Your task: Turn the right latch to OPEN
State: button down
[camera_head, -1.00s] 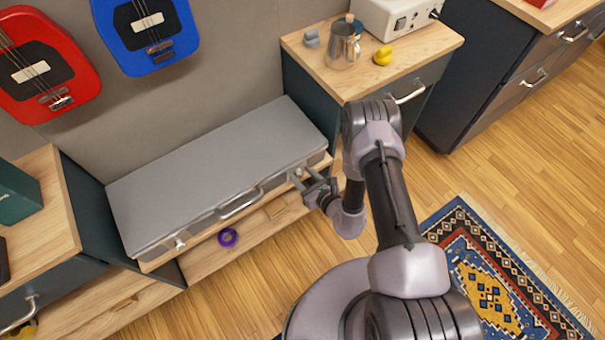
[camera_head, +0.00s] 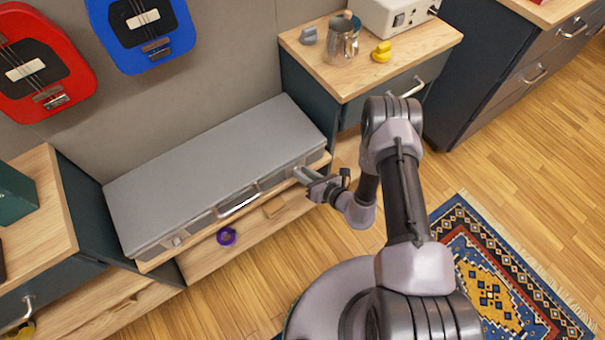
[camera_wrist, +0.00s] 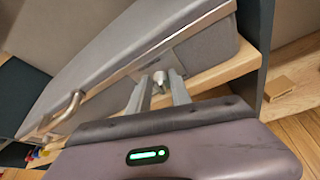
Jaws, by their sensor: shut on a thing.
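A grey case (camera_head: 215,170) lies closed on a wooden shelf, with a handle (camera_head: 238,203) on its front. The left latch (camera_head: 178,240) shows near its left end. My gripper (camera_head: 301,174) is at the right part of that front. In the wrist view my gripper (camera_wrist: 160,86) has one finger on each side of the knob, shut on it. The latch's exact angle cannot be told.
A purple ring (camera_head: 227,236) and a small wooden block (camera_head: 273,207) lie on the lower shelf below the case. A cabinet (camera_head: 365,90) with a metal pitcher (camera_head: 342,45) stands at the right. Open wooden floor lies in front.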

jog(key=m+y, duration=0.2)
jog(key=m, duration=0.1)
jog(key=f+m+y, duration=0.1)
jog(key=m+y, duration=0.1)
jog(key=m, duration=0.2)
jog(key=d+m+y, duration=0.1)
jog(key=m, duration=0.2)
jog(key=shift+w+f+m+y, duration=0.3)
jog(key=shift+w+y, duration=0.1)
dwell(0.5)
jog(key=c, duration=1.2)
grip_release()
jog(key=shift+f, duration=0.1)
